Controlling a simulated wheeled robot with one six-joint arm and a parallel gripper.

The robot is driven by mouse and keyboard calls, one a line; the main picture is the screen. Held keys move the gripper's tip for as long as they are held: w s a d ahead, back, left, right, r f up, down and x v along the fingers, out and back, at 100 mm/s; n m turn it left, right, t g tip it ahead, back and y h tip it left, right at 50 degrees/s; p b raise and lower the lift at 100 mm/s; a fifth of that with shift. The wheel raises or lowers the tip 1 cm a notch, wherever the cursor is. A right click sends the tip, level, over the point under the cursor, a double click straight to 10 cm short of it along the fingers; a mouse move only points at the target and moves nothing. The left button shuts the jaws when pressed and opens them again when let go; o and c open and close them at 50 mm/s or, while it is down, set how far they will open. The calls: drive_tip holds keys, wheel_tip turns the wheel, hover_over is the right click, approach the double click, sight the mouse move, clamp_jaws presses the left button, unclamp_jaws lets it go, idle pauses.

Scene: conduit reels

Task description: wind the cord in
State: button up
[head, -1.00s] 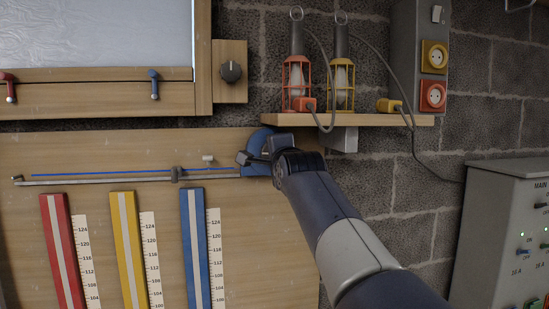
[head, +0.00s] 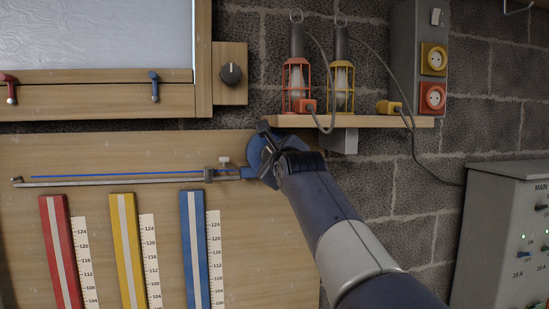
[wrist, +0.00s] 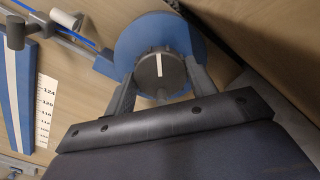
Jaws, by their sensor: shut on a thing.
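The blue reel (head: 257,150) is at the right end of a long grey rail (head: 110,182) on the wooden board. A thin blue cord (head: 120,175) runs along the rail to the reel. A grey slider (head: 209,175) sits on the rail a little left of the reel. In the wrist view, a round grey knob (wrist: 160,72) with a white mark is at the centre of the reel (wrist: 140,32). My gripper (wrist: 160,84) is shut on this knob, one finger on each side. In the head view my gripper (head: 273,146) partly hides the reel.
A wooden shelf (head: 375,121) with a red caged lamp (head: 296,85) and a yellow one (head: 341,85) is close above my gripper. Red, yellow and blue strips with scales are below the rail. A grey switch cabinet (head: 497,235) stands at the right.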

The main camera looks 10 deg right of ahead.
drive_tip(key=shift+f+m, duration=0.1)
drive_tip(key=shift+m, duration=0.3)
drive_tip(key=o, duration=1)
drive_tip(key=s+b, duration=0.2)
drive_tip(key=s, duration=0.8)
drive_tip(key=shift+s+b, duration=0.4)
